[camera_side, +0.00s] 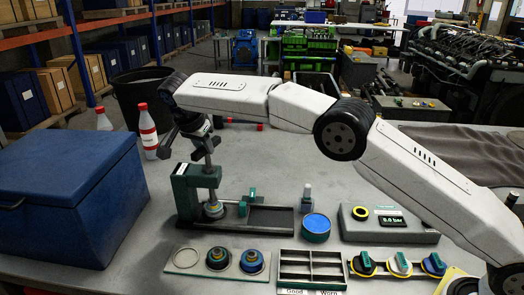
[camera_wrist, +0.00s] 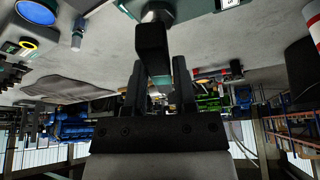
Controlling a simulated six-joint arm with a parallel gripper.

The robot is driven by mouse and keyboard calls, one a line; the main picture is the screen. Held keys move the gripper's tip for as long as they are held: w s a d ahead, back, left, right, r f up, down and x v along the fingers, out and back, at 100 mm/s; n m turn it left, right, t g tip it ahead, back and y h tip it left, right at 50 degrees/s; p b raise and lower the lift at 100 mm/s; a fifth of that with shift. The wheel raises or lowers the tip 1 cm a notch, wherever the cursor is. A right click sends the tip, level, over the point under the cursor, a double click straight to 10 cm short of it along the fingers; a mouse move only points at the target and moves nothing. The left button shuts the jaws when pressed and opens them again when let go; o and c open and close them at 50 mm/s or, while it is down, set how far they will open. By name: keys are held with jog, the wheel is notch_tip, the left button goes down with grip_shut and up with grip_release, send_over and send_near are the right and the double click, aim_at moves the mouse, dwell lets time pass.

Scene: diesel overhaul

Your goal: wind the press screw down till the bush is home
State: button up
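The green bench press (camera_side: 185,194) stands upright on its dark base, left of the table's middle. Its steel screw (camera_side: 208,160) points down into the frame. A small bush (camera_side: 213,209) with coloured rings sits under the screw; whether it is fully seated is too small to tell. My gripper (camera_side: 200,138) is at the screw's top, by the dark handle. In the wrist view the black handle bar (camera_wrist: 153,50) lies between the two fingers of my gripper (camera_wrist: 160,75) and partly covers the left one. I cannot tell whether both fingers touch it.
A blue case (camera_side: 65,195) stands left of the press. In front are a ring tray (camera_side: 205,275) and a Good/Worn bin (camera_side: 312,284). A blue-topped tin (camera_side: 316,228) and a gauge box (camera_side: 400,232) are at right. A red-capped bottle (camera_side: 148,135) stands behind.

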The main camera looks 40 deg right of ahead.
jog(key=o, duration=0.4)
jog(key=shift+r, duration=0.1)
jog(key=shift+r, duration=2.65)
jog(key=shift+d, duration=0.15)
